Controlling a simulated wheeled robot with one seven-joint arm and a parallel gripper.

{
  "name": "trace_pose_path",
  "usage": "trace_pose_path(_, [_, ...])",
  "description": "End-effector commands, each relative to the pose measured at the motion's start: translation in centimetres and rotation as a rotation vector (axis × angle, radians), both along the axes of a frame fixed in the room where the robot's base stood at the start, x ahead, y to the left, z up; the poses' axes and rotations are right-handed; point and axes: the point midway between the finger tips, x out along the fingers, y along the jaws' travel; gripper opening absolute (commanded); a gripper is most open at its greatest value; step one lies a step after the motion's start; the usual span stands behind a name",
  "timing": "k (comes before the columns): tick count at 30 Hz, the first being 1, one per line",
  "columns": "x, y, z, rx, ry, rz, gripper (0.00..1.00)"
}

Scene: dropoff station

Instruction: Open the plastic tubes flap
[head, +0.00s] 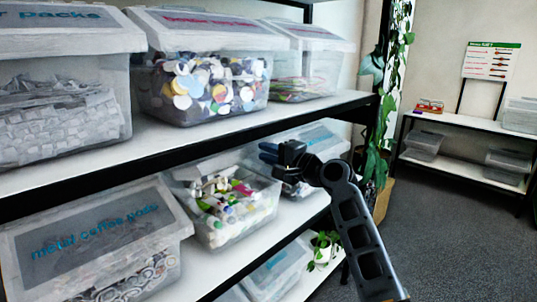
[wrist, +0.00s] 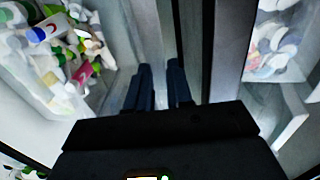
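A clear bin of mixed colourful plastic pieces (head: 228,210) stands on the lower shelf in the head view. No label on it is readable, so I cannot confirm that it is the plastic tubes bin. Similar contents (wrist: 62,50) show at the left of the wrist view. A translucent panel (head: 205,165) shows at its upper back; I cannot tell how far its flap is raised. My gripper (head: 268,152) is just right of and above this bin, below the upper shelf. In the wrist view its two dark blue fingers (wrist: 162,66) are parted with nothing visible between them.
The upper shelf (head: 230,120) holds lidded bins, including a bin of round caps (head: 205,90). A bin labelled metal coffee pods (head: 95,240) stands left on the lower shelf. Another bin (head: 310,142) is behind my gripper. A plant hangs beside the shelf; floor is clear at right.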

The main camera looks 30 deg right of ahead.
Motion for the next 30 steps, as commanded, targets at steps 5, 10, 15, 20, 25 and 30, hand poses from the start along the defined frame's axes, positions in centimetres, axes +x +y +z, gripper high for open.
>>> trace_pose_path(5, [0.0,0.1,-0.1,-0.001,0.002,0.001,0.32])
trace_pose_path(10, [-0.1,0.0,-0.1,-0.001,0.002,0.001,0.32])
trace_pose_path(15, [-1.5,-0.5,-0.3,0.0,0.002,0.0,0.32])
trace_pose_path(20, [-4.1,-1.4,-0.3,-0.001,0.001,-0.002,0.32])
trace_pose_path(25, [-6.3,-2.0,-0.2,0.0,0.001,0.001,0.32])
trace_pose_path(30, [-7.3,-2.3,-0.1,0.0,0.001,0.001,0.32])
